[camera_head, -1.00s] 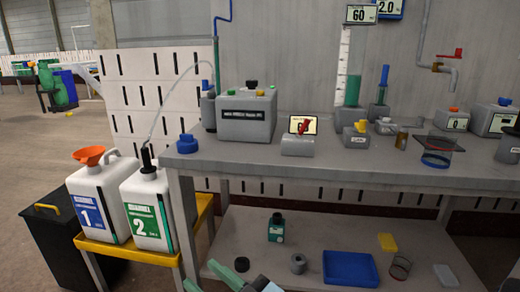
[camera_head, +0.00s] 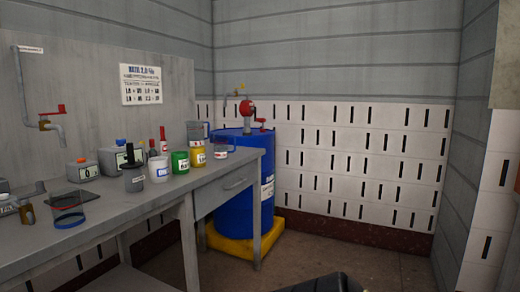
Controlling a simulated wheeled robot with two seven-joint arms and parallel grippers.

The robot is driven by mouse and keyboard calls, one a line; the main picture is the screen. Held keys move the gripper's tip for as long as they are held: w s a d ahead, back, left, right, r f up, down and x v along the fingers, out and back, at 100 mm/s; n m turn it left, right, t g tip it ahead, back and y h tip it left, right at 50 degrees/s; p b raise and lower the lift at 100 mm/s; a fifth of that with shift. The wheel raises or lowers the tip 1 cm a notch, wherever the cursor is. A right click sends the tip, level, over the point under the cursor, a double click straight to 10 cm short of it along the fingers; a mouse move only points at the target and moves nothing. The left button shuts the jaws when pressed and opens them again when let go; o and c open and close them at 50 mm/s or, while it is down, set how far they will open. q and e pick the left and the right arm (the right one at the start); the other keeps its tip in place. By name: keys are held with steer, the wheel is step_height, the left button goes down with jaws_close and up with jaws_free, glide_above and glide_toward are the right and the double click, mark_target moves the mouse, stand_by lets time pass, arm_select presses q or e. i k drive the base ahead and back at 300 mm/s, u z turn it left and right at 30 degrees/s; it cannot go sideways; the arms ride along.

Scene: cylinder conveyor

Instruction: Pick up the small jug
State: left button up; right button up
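Several small vessels stand on the grey workbench (camera_head: 95,222) at the left; which one is the small jug I cannot tell for sure. A dark grey vessel (camera_head: 134,180) with a black top stands near the bench's middle and looks most like a small jug. A white cup (camera_head: 159,173) with a blue label stands just right of it, then a green one (camera_head: 180,163) and a yellow one (camera_head: 198,157). Neither of my grippers shows clearly. A dark shape at the bottom edge is too cut off to identify.
A clear cylinder with a red and blue band (camera_head: 68,212) stands near the bench's front. A blue drum (camera_head: 236,200) with a red pump (camera_head: 247,108) stands on a yellow base (camera_head: 228,245) beyond the bench's right end. The floor right of it is clear.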

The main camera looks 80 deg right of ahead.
mark_target(221, 153)
steer(key=z, duration=2.35)
